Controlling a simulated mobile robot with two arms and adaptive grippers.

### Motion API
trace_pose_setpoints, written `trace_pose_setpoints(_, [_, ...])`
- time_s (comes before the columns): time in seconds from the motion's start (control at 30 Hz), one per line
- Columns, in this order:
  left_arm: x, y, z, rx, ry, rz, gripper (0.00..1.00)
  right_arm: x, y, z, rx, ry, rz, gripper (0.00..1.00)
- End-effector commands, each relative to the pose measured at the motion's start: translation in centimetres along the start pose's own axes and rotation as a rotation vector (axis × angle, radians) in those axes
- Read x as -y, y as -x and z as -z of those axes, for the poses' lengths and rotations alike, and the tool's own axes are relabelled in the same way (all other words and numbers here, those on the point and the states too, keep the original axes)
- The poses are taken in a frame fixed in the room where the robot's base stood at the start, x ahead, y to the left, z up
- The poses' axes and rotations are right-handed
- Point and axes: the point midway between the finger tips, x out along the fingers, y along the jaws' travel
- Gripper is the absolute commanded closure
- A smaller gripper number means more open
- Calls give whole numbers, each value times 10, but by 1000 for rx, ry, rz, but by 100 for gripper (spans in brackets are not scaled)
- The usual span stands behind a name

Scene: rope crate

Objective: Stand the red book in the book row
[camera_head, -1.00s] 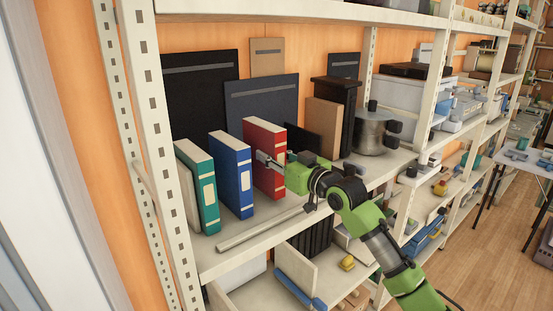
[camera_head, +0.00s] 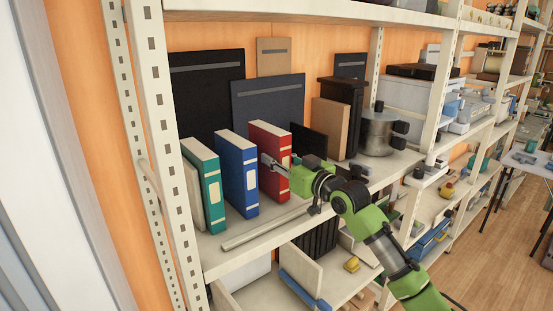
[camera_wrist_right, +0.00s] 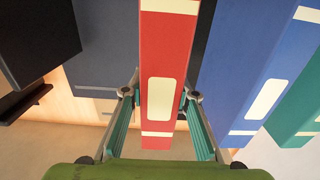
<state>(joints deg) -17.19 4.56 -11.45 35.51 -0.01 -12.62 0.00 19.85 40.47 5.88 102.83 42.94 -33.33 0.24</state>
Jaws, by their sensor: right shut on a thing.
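The red book (camera_head: 270,148) is upright on the shelf side of the row, just right of the blue book (camera_head: 237,172) in the head view. My right gripper (camera_head: 272,163) is shut on its spine. In the right wrist view the red book (camera_wrist_right: 165,60) lies between the two fingers of my right gripper (camera_wrist_right: 162,100). The blue book (camera_wrist_right: 250,70) is beside it there, with a gap. The green book (camera_head: 203,183) stands at the row's left end. I cannot tell whether the red book's bottom touches the shelf. My left gripper is not in view.
The shelf board (camera_head: 230,262) has a pale strip (camera_head: 262,228) lying along its front. Dark boards (camera_head: 268,103) lean behind the books. A brown box (camera_head: 328,128) and a metal pot (camera_head: 378,132) stand to the right. A shelf post (camera_head: 160,150) bounds the left.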

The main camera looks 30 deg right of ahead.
Motion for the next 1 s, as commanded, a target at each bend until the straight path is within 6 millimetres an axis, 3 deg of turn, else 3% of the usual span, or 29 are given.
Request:
trace_pose_setpoints(0.4, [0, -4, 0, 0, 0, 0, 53, 0, 0, -5, -4, 1, 0, 100])
trace_pose_setpoints(0.43, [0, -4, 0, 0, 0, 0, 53, 0, 0, -4, -4, 1, 0, 68])
trace_pose_setpoints(0.5, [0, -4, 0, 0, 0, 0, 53, 0, 0, -4, -4, 1, 0, 53])
trace_pose_setpoints(1.0, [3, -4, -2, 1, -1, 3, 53, 0, 1, -7, 2, 0, 0, 53])
